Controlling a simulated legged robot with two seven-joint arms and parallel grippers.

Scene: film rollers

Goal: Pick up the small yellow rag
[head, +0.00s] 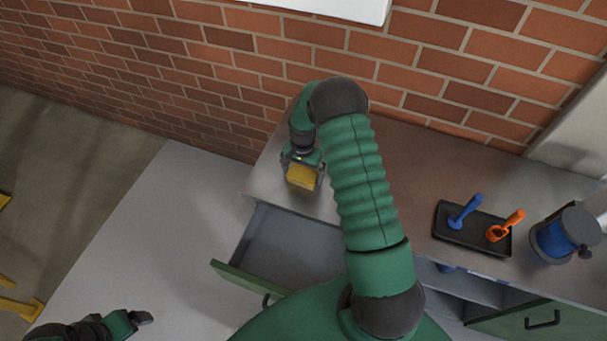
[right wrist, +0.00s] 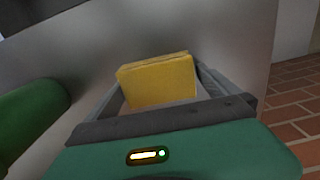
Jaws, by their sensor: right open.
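The small yellow rag (head: 301,177) is a folded yellow block at the left end of the grey counter in the head view. It also shows in the right wrist view (right wrist: 158,80), between the two fingers of my right gripper. My right gripper (head: 304,174) is open around the rag, with one finger on each side; whether either finger touches it I cannot tell.
An open, empty-looking drawer (head: 285,245) juts out below the counter (head: 410,170). A black tray (head: 450,238) with a blue tool (head: 465,212) and an orange tool (head: 505,226) lies at the right, beside a blue and grey device (head: 562,235). A brick wall (head: 230,60) stands behind.

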